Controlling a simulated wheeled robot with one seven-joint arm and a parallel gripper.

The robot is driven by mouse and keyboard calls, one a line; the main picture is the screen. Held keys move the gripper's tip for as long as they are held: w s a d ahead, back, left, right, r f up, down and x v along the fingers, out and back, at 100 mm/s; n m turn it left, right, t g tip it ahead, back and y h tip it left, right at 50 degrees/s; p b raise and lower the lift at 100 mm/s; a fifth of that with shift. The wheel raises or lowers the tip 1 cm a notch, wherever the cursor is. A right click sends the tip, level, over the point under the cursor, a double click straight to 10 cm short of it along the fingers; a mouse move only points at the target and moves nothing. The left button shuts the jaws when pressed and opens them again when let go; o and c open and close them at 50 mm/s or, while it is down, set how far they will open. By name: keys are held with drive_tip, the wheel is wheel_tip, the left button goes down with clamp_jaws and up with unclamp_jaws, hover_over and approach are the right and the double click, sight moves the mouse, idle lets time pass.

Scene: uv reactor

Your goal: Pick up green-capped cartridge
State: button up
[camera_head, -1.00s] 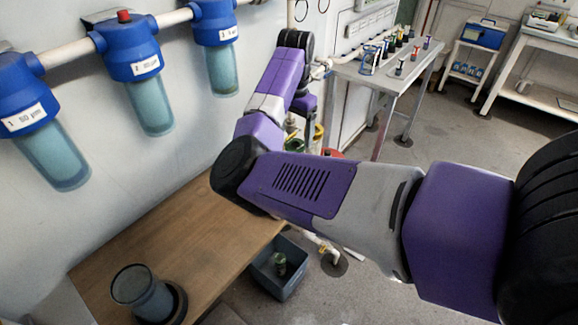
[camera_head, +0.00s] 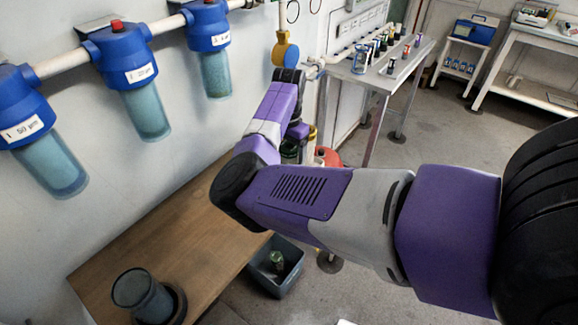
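Several small cartridges with dark and coloured tops stand along the metal table (camera_head: 376,77) at the upper middle. Their caps are too small for me to single out a green one there. A small greenish cylinder (camera_head: 277,261) stands in the grey-blue bin (camera_head: 283,285) on the floor; I cannot tell whether it is a green-capped cartridge. My purple and grey arm crosses the view from the right, bends above the wooden bench and reaches toward the wall side of the metal table. My gripper is hidden behind the arm, so its fingers and any grasp do not show.
Blue filter housings (camera_head: 127,55) hang on the left wall. A smoky cup (camera_head: 143,296) stands on the wooden bench (camera_head: 150,240). A red container (camera_head: 327,157) is beyond my arm. A cart with a blue box (camera_head: 476,32) and a white bench (camera_head: 530,45) stand at the back right, with clear floor before them.

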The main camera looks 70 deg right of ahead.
clamp_jaws()
drive_tip(key=shift+r, duration=0.15)
